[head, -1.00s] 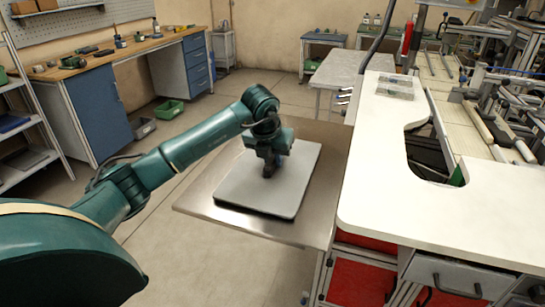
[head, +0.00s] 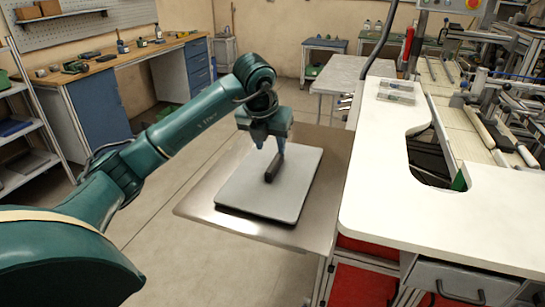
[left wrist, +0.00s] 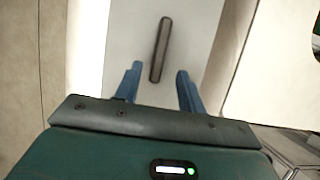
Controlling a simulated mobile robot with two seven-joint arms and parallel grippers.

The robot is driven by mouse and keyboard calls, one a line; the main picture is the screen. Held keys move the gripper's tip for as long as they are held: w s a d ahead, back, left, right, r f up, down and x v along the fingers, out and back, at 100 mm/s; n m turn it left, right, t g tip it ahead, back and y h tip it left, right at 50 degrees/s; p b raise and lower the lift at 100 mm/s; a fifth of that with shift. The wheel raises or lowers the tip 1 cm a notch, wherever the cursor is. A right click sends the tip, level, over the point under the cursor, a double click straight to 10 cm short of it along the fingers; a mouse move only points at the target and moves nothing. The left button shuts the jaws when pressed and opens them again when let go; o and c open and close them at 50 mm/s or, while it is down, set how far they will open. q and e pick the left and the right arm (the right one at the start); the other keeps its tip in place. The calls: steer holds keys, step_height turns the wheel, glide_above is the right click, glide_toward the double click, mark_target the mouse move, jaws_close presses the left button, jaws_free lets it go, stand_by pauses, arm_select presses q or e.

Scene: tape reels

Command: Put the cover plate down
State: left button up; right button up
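The cover plate (head: 258,193) is a flat light-grey slab with a dark edge and a dark bar handle (head: 273,167) on top. It lies flat on the steel side table (head: 318,200). My left gripper (head: 272,147) is just above the handle, with its fingers spread and nothing between them. In the left wrist view the handle (left wrist: 161,50) lies ahead of the two blue fingertips (left wrist: 158,75), and the plate (left wrist: 183,85) spreads beneath. My right gripper is in neither view.
A white worktop (head: 390,190) with a cut-out adjoins the side table on the right. A clear box (head: 396,91) sits on its far end. A wooden workbench (head: 120,58) stands at the back left. Open floor lies left of the side table.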

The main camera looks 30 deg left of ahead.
arm_select(q)
steer(key=v, duration=0.4)
steer(key=shift+r, duration=0.1)
stand_by(0.3)
steer(key=shift+s, duration=0.15)
